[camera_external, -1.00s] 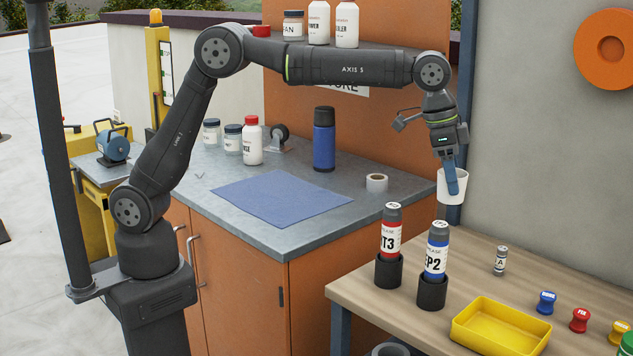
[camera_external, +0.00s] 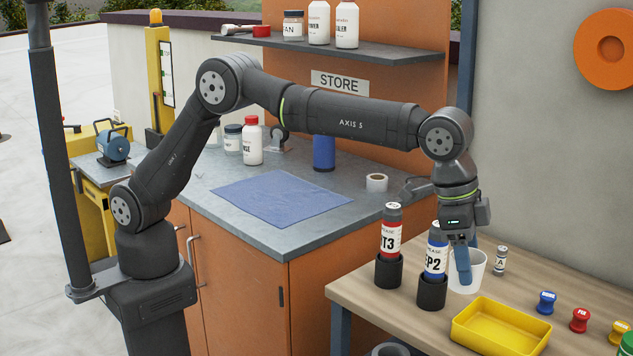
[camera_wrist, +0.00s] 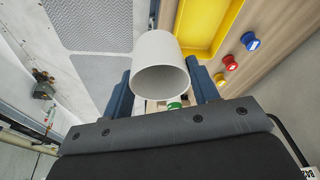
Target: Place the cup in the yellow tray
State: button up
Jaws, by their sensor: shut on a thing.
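The white cup (camera_external: 467,271) is between the blue fingers of my gripper (camera_external: 464,262), which are shut on it. It hangs low over the wooden table, just behind the yellow tray (camera_external: 458,335); I cannot tell whether its base touches the table. In the wrist view the cup (camera_wrist: 160,75) sits between the two fingers of my gripper (camera_wrist: 160,88), its round opening facing the camera. The yellow tray (camera_wrist: 229,30) shows at the upper right there. The tray looks empty in the external view.
A blue bottle (camera_external: 436,262) in a black holder stands close left of the cup, beside a red bottle (camera_external: 391,240). A small vial (camera_external: 500,259) stands behind right. Blue (camera_external: 545,303) and red (camera_external: 579,320) spools lie right of the tray.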

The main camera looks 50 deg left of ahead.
jog(key=f, duration=0.6)
jog(key=shift+w, duration=0.35)
send_near(493, 335)
jog(key=shift+w+d, duration=0.2)
jog(key=shift+d, duration=0.45)
jog(key=shift+f, duration=1.95)
jog(key=shift+f, duration=0.15)
jog(key=o, duration=1)
jog(key=shift+c, duration=0.2)
jog(key=v, duration=1.2)
jog(key=shift+d, duration=0.1)
